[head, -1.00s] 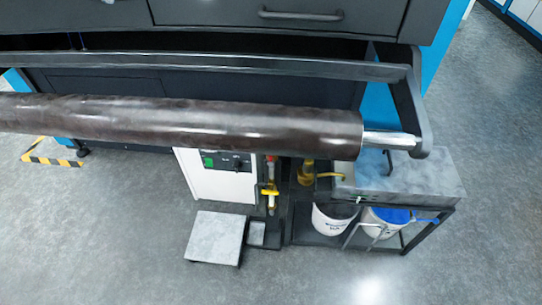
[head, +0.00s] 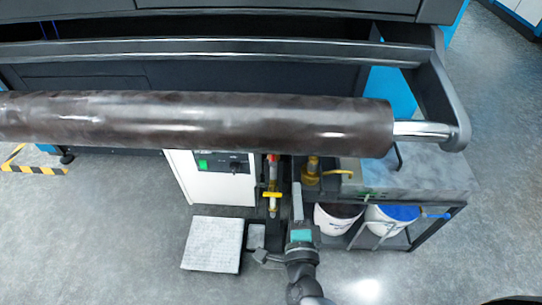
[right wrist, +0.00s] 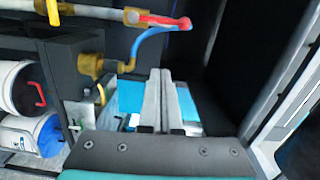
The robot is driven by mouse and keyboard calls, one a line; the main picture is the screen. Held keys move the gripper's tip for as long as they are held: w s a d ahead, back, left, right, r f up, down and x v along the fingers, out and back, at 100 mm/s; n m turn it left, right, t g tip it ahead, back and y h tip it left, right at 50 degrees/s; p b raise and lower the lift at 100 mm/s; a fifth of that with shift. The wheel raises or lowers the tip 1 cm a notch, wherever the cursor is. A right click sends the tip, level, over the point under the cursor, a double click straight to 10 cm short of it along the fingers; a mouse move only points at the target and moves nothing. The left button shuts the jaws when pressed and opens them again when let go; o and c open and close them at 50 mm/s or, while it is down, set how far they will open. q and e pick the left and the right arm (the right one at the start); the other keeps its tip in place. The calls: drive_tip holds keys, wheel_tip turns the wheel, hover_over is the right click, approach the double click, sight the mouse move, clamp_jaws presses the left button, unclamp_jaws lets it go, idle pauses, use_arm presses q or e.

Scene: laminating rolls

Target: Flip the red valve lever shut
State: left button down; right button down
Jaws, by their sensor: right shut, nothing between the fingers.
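The red valve lever (right wrist: 165,20) shows at the top of the right wrist view, on a brass valve at the end of a pale pipe (right wrist: 100,13). In the head view only a small red part (head: 272,158) shows just below the dark roll, which hides what lies above. My right gripper (head: 297,188) comes up from the bottom, to the right of the pipe, apart from the lever. Its two fingers (right wrist: 160,76) are together and empty in the right wrist view, below the lever. My left gripper is not in view.
A yellow lever (head: 272,194) sits lower on the same pipe. A brass fitting with another yellow lever (head: 338,172) is to the right. The large roll (head: 200,122) overhangs the area. White buckets (head: 335,218) stand under a grey bench (head: 430,172). A blue hose (right wrist: 145,38) passes near the red lever.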

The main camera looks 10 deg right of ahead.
drive_tip(key=shift+d+r+m, duration=0.1)
drive_tip(key=shift+r+m, duration=0.1)
drive_tip(key=shift+m, duration=0.1)
